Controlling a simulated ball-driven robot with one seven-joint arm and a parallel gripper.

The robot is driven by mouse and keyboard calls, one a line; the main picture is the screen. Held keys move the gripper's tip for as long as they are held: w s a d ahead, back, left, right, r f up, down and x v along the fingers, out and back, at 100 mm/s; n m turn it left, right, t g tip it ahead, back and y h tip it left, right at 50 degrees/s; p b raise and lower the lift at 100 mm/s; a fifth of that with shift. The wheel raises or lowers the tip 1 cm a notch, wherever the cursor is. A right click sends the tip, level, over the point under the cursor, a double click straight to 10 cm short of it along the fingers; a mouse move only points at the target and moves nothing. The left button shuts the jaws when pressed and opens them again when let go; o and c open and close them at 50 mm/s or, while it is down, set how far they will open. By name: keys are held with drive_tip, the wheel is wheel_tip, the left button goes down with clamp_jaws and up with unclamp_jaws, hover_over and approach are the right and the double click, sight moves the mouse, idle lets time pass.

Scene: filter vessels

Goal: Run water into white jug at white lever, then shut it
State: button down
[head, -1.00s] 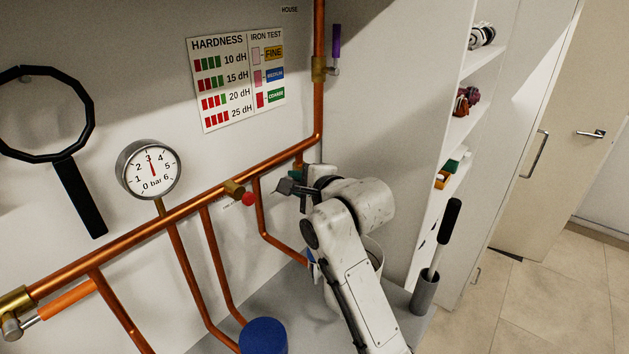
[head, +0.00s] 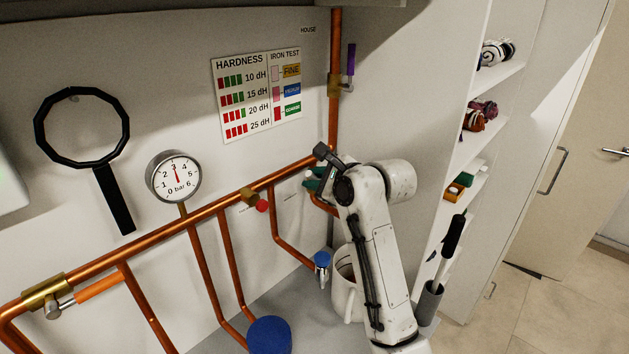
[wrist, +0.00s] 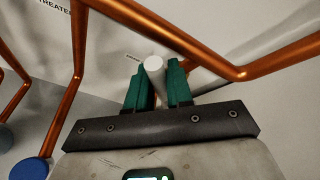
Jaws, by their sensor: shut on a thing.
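The white jug (head: 341,290) stands on the counter under the pipes at the right, partly hidden behind my arm. Dark shadow fills its mouth, and I cannot tell how much water is in it. My gripper (wrist: 155,86) is shut on the white lever (wrist: 154,66), whose pale round end shows between the green finger pads in the wrist view. In the head view my gripper (head: 313,184) is at the right end of the copper pipe, above and left of the jug. The lever's valve is mostly hidden, and no water stream is visible.
A red-ended lever (head: 262,206), an orange lever (head: 100,288) and a purple lever (head: 351,59) sit on the copper pipes. A blue cylinder (head: 269,335) stands on the counter. A pot with a black-handled brush (head: 430,300) is right of my arm. The gauge (head: 174,176) reads about 3 bar.

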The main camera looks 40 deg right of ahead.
drive_tip(key=c, duration=1.1)
unclamp_jaws()
